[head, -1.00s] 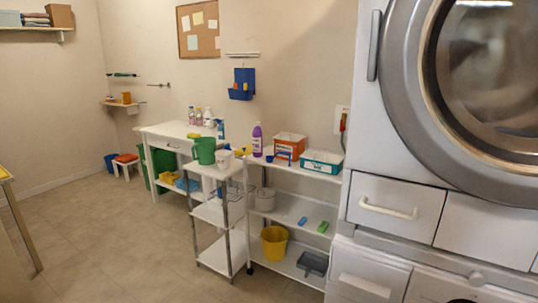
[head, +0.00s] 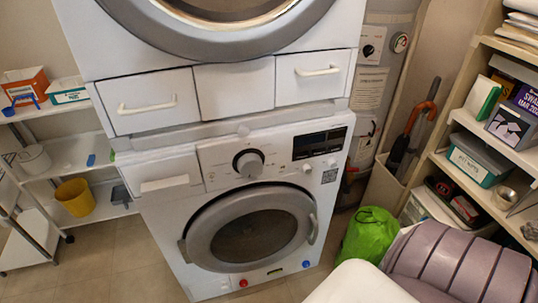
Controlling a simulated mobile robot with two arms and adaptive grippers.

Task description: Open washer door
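The washer (head: 170,208) stands in the middle of the head view, with a control knob (head: 249,163), a dark display and a round grey-rimmed door (head: 250,238). The washer door looks closed, and a handle (head: 312,229) shows at its right edge. A second machine with a large round door (head: 225,30) is stacked above, over a row of drawers (head: 235,90). Neither of my grippers is in view.
A white shelf rack (head: 75,150) with a yellow bucket (head: 75,196) stands left of the washer. A green bag (head: 370,235) is on the floor to the right, by an umbrella stand (head: 384,186). Shelves (head: 497,140) line the right side. Floor shows at the lower left.

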